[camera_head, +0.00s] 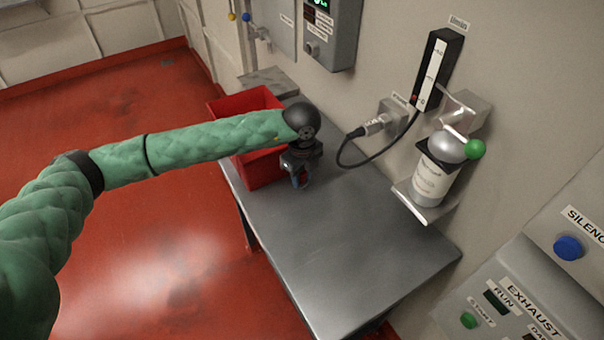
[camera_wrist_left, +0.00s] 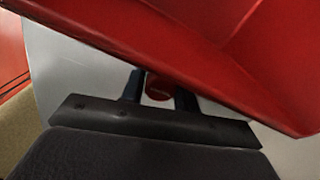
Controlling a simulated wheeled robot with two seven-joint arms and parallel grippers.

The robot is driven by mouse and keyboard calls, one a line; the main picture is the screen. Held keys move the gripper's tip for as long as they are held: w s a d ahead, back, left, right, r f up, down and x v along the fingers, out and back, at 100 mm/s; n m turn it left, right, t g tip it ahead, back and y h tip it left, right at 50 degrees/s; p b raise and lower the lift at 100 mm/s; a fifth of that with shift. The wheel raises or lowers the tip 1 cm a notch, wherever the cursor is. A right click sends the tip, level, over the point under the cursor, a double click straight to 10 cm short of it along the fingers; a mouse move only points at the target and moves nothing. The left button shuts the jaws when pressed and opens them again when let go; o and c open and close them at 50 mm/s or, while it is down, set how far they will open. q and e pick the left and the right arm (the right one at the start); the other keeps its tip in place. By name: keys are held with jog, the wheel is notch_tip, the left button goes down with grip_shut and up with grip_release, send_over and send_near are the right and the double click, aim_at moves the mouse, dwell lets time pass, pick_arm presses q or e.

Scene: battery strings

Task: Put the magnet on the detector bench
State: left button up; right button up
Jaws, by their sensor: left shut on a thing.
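My left gripper (camera_head: 299,180) is low over the grey metal bench (camera_head: 345,235), just right of and in front of the red bin. It is shut on a small red object, seen between its two dark fingers in the left wrist view (camera_wrist_left: 158,88); this looks like the magnet, mostly hidden. I cannot tell whether the object touches the bench top. My right gripper is not in view.
The red open bin (camera_head: 263,171) stands close beside the gripper and fills the top of the left wrist view (camera_wrist_left: 215,50). A black cable (camera_head: 345,164) loops by the wall. A labelled bottle (camera_head: 434,180) stands on a wall bracket. The bench's near part is clear.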

pick_arm(q)
jog(key=shift+s+f, duration=0.1)
jog(key=shift+f, duration=0.2)
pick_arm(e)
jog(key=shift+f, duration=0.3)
pick_arm(q)
jog(key=shift+f, duration=0.1)
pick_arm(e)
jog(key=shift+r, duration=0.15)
pick_arm(q)
jog(key=o, duration=1.1)
jog(key=shift+c, duration=0.2)
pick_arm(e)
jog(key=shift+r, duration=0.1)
pick_arm(q)
jog(key=shift+r, duration=0.2)
jog(key=shift+r+b, duration=0.3)
jog(key=shift+b, duration=0.05)
notch_tip(320, 180, up, 10)
jog(key=b, duration=0.4)
jog(key=shift+r, duration=0.65)
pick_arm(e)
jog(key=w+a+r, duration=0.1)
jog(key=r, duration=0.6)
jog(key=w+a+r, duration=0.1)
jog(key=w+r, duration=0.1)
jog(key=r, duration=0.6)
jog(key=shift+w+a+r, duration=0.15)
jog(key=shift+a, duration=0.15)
